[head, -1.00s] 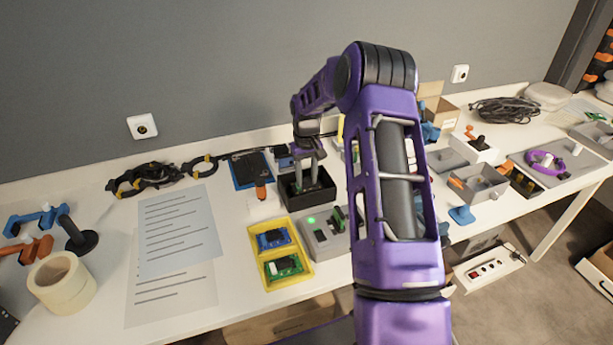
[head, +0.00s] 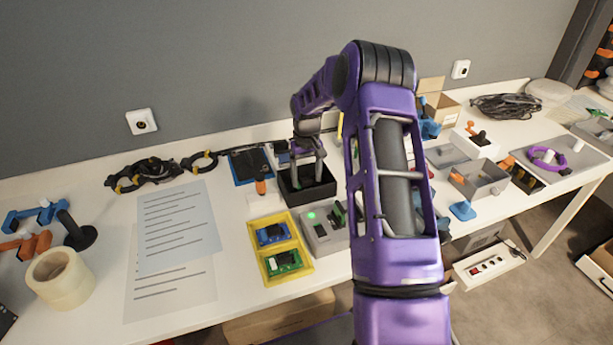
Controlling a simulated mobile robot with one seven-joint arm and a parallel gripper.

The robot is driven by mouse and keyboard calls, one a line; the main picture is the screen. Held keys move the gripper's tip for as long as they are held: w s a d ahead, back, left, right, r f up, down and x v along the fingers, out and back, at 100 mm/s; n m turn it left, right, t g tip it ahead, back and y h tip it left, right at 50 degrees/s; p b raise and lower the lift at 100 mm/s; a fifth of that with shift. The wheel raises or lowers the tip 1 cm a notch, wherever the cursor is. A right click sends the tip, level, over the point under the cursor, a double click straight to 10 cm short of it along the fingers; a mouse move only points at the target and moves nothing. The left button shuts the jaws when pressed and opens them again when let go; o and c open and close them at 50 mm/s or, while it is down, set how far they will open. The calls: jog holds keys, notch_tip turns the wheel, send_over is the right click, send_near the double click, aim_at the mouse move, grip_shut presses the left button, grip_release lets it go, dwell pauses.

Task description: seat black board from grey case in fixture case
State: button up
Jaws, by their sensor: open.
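My gripper (head: 307,182) points down with its jaws open, at the open top of a black box (head: 322,194). The inside of that box is mostly hidden, and I cannot see a board between the fingers. A grey case with a lit green spot (head: 311,216) stands just in front of the black box, partly behind my arm. Dark and green upright parts show at its right side. An open grey box (head: 487,193) stands to the right of my arm. I cannot tell for sure which is the fixture case, and I cannot pick out the black board.
A yellow tray (head: 289,243) holds a blue board (head: 271,234) and a green board (head: 283,262). A small white block with an orange-handled part (head: 261,187) stands left of the black box. Paper sheets (head: 180,228) and a tape roll (head: 60,278) lie at left.

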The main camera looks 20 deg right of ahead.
notch_tip(320, 180, up, 17)
jog(key=p, duration=0.1)
jog(key=shift+r+p, duration=0.2)
jog(key=shift+p, duration=0.15)
